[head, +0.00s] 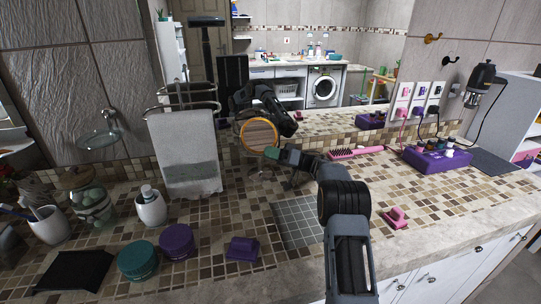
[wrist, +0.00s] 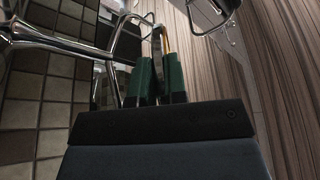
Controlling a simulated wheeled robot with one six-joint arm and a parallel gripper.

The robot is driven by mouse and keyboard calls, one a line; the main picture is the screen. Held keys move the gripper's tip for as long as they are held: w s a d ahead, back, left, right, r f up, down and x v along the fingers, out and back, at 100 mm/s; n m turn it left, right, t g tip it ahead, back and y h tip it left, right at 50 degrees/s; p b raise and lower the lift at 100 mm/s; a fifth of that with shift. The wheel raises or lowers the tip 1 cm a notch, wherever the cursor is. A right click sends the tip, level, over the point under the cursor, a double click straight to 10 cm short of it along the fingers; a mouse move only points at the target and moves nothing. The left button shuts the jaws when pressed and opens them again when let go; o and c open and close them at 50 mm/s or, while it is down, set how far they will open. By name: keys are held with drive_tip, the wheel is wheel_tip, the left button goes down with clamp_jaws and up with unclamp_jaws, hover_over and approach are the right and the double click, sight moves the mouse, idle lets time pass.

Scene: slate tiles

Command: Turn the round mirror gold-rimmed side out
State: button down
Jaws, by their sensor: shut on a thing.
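The round mirror (head: 259,135) stands in front of the big wall mirror, left of the middle of the head view. The face towards the head camera has a gold rim and reflects something brown. My gripper (head: 272,153) is at its lower right edge, with a green fingertip against the rim. In the wrist view the mirror (wrist: 157,45) is seen nearly edge-on, gold on its right side and silver on its left. The green fingers of my gripper (wrist: 158,72) are shut on it, one on each side.
A towel stand (head: 185,150) with a grey towel is close to the left. A pink brush (head: 356,152) and a purple box (head: 437,160) lie to the right. A white cup (head: 150,208), a teal jar (head: 138,260) and a purple jar (head: 177,242) stand front left.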

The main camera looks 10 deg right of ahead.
drive_tip(key=c, duration=1.2)
unclamp_jaws()
drive_tip(key=shift+o, duration=0.2)
drive_tip(key=s+d, duration=0.3)
drive_tip(key=d, duration=1.1)
drive_tip(key=shift+s+d+f, duration=0.2)
drive_tip(key=shift+s+f, duration=0.1)
drive_tip(key=shift+f, duration=0.15)
